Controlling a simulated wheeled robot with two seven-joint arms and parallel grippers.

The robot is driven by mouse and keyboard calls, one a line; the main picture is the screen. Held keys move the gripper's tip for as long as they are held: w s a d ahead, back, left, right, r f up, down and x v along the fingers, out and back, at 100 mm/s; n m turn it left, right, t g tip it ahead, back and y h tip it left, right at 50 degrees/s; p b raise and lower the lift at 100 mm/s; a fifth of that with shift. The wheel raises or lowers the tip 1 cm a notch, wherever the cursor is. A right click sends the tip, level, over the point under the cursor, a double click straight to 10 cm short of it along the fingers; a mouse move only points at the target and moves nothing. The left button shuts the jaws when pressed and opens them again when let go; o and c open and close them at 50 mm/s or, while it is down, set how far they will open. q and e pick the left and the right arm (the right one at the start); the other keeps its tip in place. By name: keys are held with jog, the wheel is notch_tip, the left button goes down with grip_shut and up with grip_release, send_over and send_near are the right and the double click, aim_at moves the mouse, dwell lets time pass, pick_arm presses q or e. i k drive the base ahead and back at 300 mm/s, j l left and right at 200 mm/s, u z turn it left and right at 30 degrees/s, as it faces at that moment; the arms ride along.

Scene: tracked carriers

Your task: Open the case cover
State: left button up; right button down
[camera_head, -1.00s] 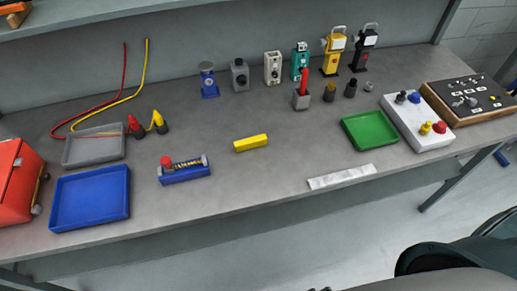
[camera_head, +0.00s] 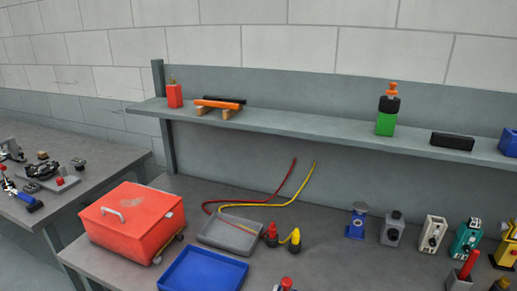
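In the head view, a red-orange case (camera_head: 133,222) stands at the left end of the workbench. Its lid lies flat on top and looks shut, with a pale curved handle (camera_head: 113,214) near the left edge and a small grey patch toward the right. A yellowish metal part shows low on its right side. Neither of my grippers is in view.
A grey tray (camera_head: 214,235) and a blue tray (camera_head: 181,274) sit right of the case. Red and yellow cables (camera_head: 262,206) lie behind them. A shelf (camera_head: 287,128) runs above the bench. Another table (camera_head: 98,150) stands at the left, past a gap.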

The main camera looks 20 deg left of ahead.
aim_at(131, 209)
jog(key=k+u, duration=0.1)
jog(key=u, duration=0.85)
jog(key=k+u, duration=0.1)
jog(key=u, duration=0.35)
jog(key=j, duration=0.1)
